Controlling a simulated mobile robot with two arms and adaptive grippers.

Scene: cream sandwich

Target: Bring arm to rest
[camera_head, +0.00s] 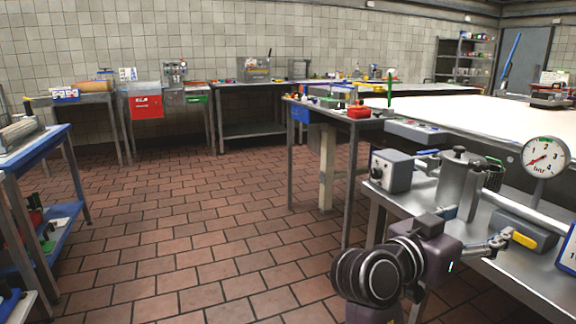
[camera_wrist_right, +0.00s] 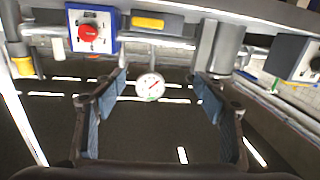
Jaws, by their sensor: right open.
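My right arm reaches in at the lower right of the head view, and its gripper (camera_head: 497,243) is at the front of the metal bench (camera_head: 540,283). In the wrist view the right gripper (camera_wrist_right: 163,90) has its two blue-padded fingers wide apart with nothing held between them. A round white gauge (camera_wrist_right: 150,87) shows in the gap, farther off. The same kind of gauge (camera_head: 545,158) stands on the bench in the head view. My left gripper is not in view.
On the bench near my right arm are a metal cylinder (camera_head: 460,188), a grey box with a knob (camera_head: 391,170) and a grey block with a yellow part (camera_head: 523,232). A blue panel with a red knob (camera_wrist_right: 89,32) shows in the wrist view. The tiled floor (camera_head: 190,225) is clear.

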